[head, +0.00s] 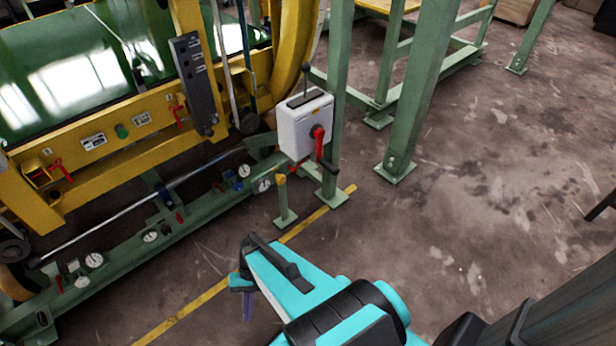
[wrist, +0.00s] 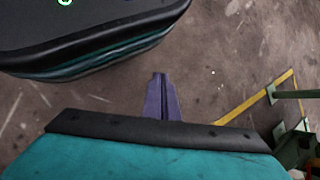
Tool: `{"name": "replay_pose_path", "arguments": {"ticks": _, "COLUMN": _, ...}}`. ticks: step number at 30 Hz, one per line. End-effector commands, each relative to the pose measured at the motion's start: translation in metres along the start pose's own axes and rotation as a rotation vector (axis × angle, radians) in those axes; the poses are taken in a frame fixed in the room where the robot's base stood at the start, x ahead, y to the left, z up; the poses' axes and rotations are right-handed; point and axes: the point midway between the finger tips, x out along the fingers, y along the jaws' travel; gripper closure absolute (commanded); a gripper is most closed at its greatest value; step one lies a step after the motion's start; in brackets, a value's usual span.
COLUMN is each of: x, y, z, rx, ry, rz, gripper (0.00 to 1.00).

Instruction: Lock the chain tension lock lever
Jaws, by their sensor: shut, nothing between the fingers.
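My gripper (head: 247,308) is low in the middle of the head view, over the floor in front of the machine. Its narrow purple fingers are together and empty; they also show in the wrist view (wrist: 160,92). Several levers show on the machine in the head view, and I cannot tell which is the chain tension lock lever. A red lever (head: 58,171) sits on the left of the yellow beam, and another red lever (head: 176,115) sits farther right on it. A white box (head: 304,120) carries a red handle (head: 318,141) and an upright black lever (head: 306,77). My gripper touches none of them.
A green lower rail (head: 125,250) with several gauges runs along the machine's front. A short post (head: 283,202) stands near the yellow floor line (head: 190,306). Green columns (head: 420,95) stand to the right. The brown floor at right (head: 480,210) is mostly clear.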

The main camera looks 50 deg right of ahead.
Motion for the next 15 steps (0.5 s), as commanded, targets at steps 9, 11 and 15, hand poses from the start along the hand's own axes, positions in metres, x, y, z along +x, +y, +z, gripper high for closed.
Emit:
{"name": "replay_pose_path", "arguments": {"ticks": 9, "x": -0.009, "y": -0.016, "z": -0.104, "rx": 0.236, "ry": -0.006, "rz": -0.405, "gripper": 1.0}}
{"name": "replay_pose_path", "arguments": {"ticks": 11, "x": -0.017, "y": -0.017, "z": -0.123, "rx": 0.274, "ry": -0.007, "rz": -0.483, "gripper": 1.0}}
{"name": "replay_pose_path", "arguments": {"ticks": 15, "x": -0.04, "y": -0.012, "z": -0.167, "rx": 0.352, "ry": -0.006, "rz": -0.665, "gripper": 1.0}}
